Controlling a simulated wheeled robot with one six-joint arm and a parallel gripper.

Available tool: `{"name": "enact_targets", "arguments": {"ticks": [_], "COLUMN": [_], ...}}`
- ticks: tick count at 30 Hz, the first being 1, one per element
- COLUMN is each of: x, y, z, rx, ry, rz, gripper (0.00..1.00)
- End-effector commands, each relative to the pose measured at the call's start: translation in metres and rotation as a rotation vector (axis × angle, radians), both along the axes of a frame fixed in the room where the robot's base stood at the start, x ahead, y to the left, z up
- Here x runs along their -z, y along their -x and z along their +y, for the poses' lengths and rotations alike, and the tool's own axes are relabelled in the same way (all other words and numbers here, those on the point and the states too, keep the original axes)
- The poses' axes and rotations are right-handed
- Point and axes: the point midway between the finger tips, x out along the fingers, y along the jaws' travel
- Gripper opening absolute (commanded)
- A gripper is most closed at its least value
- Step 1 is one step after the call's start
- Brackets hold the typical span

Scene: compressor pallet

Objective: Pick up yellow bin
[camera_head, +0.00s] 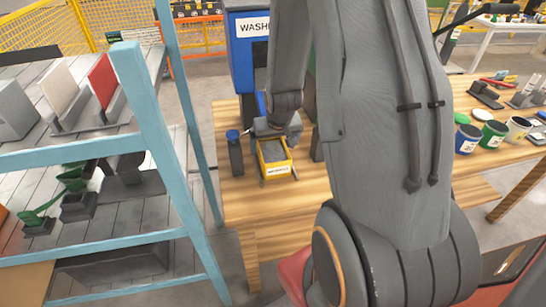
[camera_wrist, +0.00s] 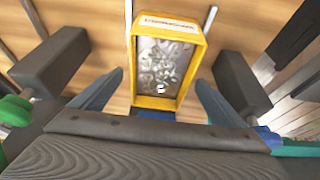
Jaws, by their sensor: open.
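The yellow bin (camera_head: 273,162) sits on the wooden table, in front of the blue machine, with a white label on its front. In the wrist view the bin (camera_wrist: 197,75) shows from above, with grey-silver small parts inside. My gripper (camera_head: 274,128) is at the bin's back side in the head view. In the wrist view the blue fingers of my gripper (camera_wrist: 158,95) are apart, one on each side of the bin's near end. A gap shows between each finger and the bin wall. My arm hides part of the table.
The wooden table (camera_head: 248,202) has bare room in front of the bin. A dark post with a blue top (camera_head: 235,150) stands close left of it. A light-blue shelf frame (camera_head: 150,130) rises at left. Several paint cans (camera_head: 493,134) stand at right.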

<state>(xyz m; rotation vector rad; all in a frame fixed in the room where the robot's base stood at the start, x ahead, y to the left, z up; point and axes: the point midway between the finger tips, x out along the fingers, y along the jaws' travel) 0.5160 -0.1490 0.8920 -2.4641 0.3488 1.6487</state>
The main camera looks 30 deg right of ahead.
Motion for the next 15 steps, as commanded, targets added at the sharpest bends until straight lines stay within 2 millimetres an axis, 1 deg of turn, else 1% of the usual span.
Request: {"name": "enact_targets", "arguments": {"ticks": [3, 6, 15], "x": [0.009, 0.014, 0.016], "y": [-0.005, -0.006, -0.007], "z": [-0.001, -0.002, -0.002], "rx": [-0.001, -0.002, -0.002], "ry": [0.001, 0.001, 0.001], "rz": [-0.001, 0.0, -0.001], "gripper": [0.94, 0.94, 0.94]}}
